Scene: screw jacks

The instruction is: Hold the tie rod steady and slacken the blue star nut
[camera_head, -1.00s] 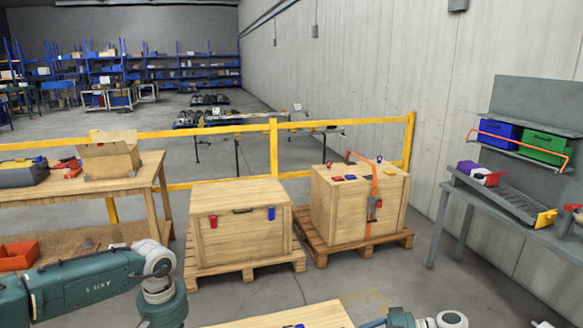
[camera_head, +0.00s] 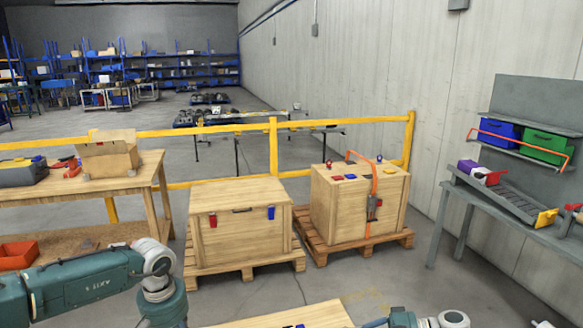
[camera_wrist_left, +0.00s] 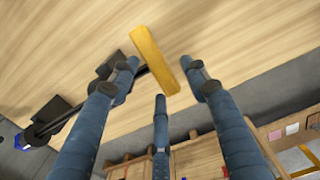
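My left gripper (camera_wrist_left: 161,78) shows in the left wrist view with its blue fingers spread open and nothing clamped between them. A yellow bar (camera_wrist_left: 155,60) lies across the view just beyond the fingertips, above or on a pale wooden surface; contact cannot be told. A dark rod-like part with black blocks (camera_wrist_left: 58,112) runs behind the left finger; it may be the tie rod. A small blue piece (camera_wrist_left: 20,142) at the left edge may be the star nut, but it is too cut off to be sure. In the head view neither gripper shows.
A wooden tabletop (camera_head: 300,316) is cut off at the bottom of the head view. Two wooden crates (camera_head: 240,228) (camera_head: 345,205) stand on pallets ahead, before a yellow rail (camera_head: 228,127). A workbench (camera_head: 105,184) stands left, a grey bench (camera_head: 458,195) right.

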